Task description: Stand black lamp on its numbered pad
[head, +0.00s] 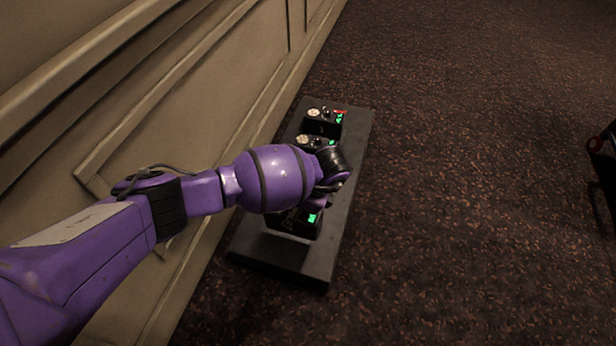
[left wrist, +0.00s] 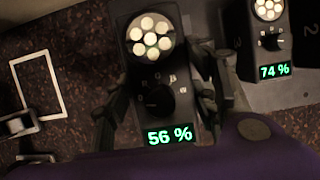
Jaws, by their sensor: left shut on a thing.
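In the left wrist view a black lamp (left wrist: 155,75) has a cluster of round white lights, a dial and a green 56 % display. My left gripper (left wrist: 162,95) is shut on it, with a dark finger on each side. In the head view my left gripper (head: 328,180) is over the dark slab (head: 345,200); its fingertips are mostly hidden by my purple wrist. I cannot tell which lamp there is the held one, or whether it touches the slab. My right gripper is not in view.
Another black lamp (left wrist: 268,45), showing 74 %, stands right of the held one, near a printed 2. In the head view lamps stand at the slab's far end (head: 323,120) and near end (head: 297,222). A panelled wall (head: 190,110) runs along the left; carpet (head: 470,200) lies open right.

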